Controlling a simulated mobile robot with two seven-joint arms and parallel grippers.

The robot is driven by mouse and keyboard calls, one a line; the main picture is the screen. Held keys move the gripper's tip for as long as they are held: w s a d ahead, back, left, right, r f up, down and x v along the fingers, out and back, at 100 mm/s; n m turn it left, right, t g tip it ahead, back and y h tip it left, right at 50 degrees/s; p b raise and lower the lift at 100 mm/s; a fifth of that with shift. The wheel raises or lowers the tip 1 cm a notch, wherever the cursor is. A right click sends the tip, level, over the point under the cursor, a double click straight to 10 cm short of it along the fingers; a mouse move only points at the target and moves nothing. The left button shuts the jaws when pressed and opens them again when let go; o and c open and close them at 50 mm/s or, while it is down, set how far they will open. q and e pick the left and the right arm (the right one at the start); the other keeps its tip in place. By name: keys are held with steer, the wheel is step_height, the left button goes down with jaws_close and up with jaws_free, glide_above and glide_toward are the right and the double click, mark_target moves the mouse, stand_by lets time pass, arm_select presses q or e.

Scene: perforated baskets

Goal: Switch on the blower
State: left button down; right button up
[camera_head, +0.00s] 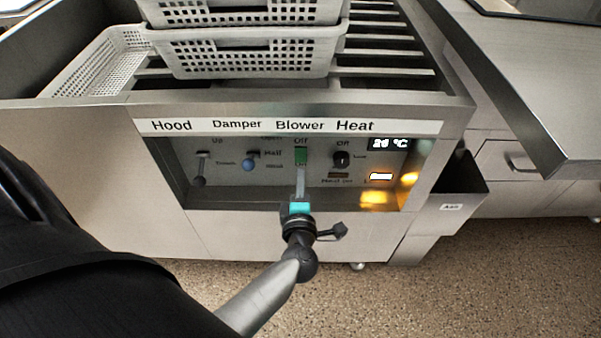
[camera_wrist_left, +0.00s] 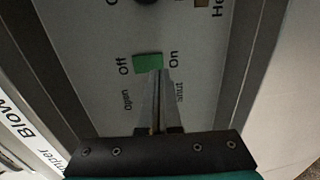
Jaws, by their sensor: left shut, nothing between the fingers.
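The blower switch (camera_head: 301,155) is a small green piece under the Blower label, with Off above it and On at its lower end. It also shows in the left wrist view (camera_wrist_left: 147,63) as a green block between the words Off and On. I cannot tell for sure which way it is set. My left gripper (camera_head: 300,172) is shut and empty, its fingers pointing up the panel at the switch's lower end. In the left wrist view the fingertips (camera_wrist_left: 156,76) overlap the green block's edge at the On side; contact cannot be told. My right gripper is not in view.
The recessed panel also holds a hood lever (camera_head: 199,168), a damper knob (camera_head: 249,164), a heat knob (camera_head: 341,159) and a temperature display (camera_head: 390,143). A lit lamp (camera_head: 381,176) glows at right. White perforated baskets (camera_head: 240,55) stand above on slats. A grey bin (camera_head: 455,190) hangs at right.

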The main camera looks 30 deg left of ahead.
mark_target(301, 161)
arm_select(q)
steer(key=shift+b+x, duration=0.55)
steer(key=shift+x, duration=1.2)
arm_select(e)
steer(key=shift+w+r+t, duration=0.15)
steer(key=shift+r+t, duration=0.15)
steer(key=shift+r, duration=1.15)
